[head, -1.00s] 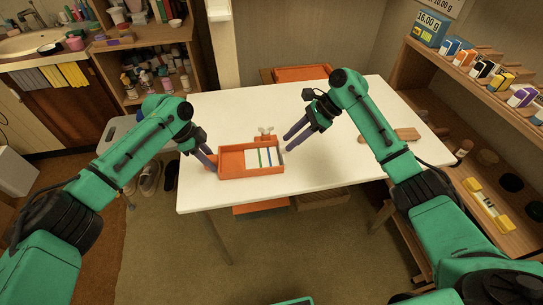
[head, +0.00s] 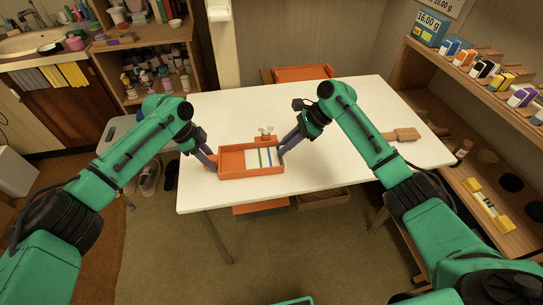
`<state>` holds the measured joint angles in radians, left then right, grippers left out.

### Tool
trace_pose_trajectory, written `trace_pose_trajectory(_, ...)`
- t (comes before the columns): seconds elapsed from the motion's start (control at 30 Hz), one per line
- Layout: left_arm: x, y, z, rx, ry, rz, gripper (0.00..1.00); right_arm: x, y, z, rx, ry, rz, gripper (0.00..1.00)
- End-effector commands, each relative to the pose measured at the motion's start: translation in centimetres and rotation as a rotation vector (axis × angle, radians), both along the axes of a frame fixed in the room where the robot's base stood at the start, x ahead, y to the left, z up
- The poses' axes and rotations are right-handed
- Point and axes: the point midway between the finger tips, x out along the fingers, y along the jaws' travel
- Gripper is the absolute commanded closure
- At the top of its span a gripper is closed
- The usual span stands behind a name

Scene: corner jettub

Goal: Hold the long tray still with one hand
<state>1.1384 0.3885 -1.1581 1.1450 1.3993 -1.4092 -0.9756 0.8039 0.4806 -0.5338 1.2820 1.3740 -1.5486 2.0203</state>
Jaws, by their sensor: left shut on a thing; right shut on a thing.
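The long tray (head: 235,175) is orange and lies near the front edge of the white table. Its left part is bare; white pieces with green and blue stripes (head: 260,157) lie in its right part. My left gripper (head: 211,163) is shut on the tray's left end. My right gripper (head: 281,152) is at the tray's right end and shut there, its fingers reaching the right wall. The exact contact of the fingertips is too small to see well.
A small whitish item (head: 265,133) stands just behind the tray. A wooden brush-like piece (head: 405,134) lies at the table's right, partly behind my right arm. The middle and back of the white table (head: 230,110) are clear. Shelves with boxes (head: 485,68) stand at the right.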

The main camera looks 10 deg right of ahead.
Motion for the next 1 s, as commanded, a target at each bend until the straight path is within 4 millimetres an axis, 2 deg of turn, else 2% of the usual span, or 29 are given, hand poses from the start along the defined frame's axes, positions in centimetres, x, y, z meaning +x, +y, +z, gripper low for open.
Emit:
trace_pose_trajectory(0.03,-0.3,0.2,-0.6,0.007,0.011,0.0,1.0,0.0,-0.2,-0.1,0.0,0.001,-0.001,1.0)
trace_pose_trajectory(0.73,-0.3,0.2,-0.6,0.008,0.011,0.001,1.0,-0.2,-3.7,0.0,0.0,0.0,-0.001,1.0)
trace_pose_trajectory(1.0,-0.3,0.2,-0.6,0.008,0.011,0.001,1.0,-0.2,-4.0,0.0,-0.001,0.0,0.0,1.0)
